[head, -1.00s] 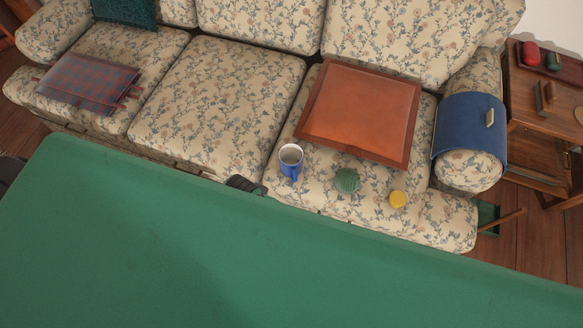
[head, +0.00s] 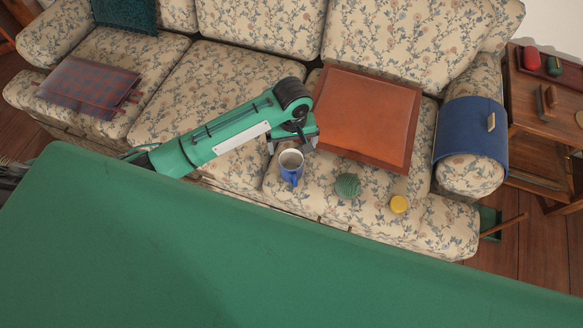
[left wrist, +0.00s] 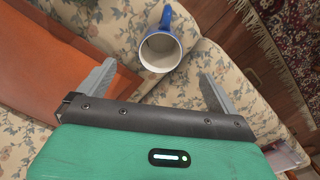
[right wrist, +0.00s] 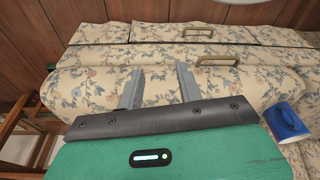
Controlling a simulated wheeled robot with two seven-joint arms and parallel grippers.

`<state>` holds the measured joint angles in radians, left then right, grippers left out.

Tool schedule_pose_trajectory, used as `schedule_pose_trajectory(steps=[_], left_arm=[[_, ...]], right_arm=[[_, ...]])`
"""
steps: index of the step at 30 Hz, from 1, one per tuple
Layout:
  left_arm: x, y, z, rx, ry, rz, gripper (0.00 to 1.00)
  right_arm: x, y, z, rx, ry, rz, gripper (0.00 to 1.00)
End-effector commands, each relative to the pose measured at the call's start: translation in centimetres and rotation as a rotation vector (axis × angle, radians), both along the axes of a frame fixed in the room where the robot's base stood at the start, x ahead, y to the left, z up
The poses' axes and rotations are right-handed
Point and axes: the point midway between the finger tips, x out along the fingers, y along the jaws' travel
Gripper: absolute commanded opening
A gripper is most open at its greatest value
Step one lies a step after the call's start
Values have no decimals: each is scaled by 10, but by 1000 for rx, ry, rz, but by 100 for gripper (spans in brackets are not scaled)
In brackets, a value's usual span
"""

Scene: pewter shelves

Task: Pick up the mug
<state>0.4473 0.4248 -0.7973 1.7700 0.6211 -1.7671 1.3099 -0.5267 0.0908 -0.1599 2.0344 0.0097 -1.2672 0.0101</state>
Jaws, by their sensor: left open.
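The blue mug (head: 291,166) with a pale inside stands upright on the right seat cushion of the floral sofa, its handle towards the near edge. My left gripper (head: 294,143) is above and just behind the mug in the head view, open and empty. In the left wrist view the mug (left wrist: 160,52) is just beyond the spread fingertips (left wrist: 158,72), with its handle pointing away from me. My right gripper (right wrist: 159,69) shows only in its wrist view, open and empty, facing floral upholstery.
A green ball-like item (head: 347,185) and a yellow round item (head: 399,204) lie right of the mug. An orange-brown square board or cushion (head: 366,115) lies behind. A blue cover (head: 468,127) drapes the sofa arm. My green body surface fills the foreground.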

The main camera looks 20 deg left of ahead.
Motion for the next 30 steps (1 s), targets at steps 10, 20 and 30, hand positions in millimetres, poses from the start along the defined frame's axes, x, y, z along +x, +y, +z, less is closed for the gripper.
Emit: schedule_pose_trajectory(steps=[10, 20, 30], left_arm=[[0, 2, -62, 6, 3, 8, 96], [1, 2, -92, 4, 1, 7, 96], [2, 4, -135, 4, 0, 6, 96]], right_arm=[[2, 0, 22, 5, -29, 0, 36], [2, -1, 37, 7, -44, -1, 36], [-1, -2, 62, 11, -72, -2, 36]])
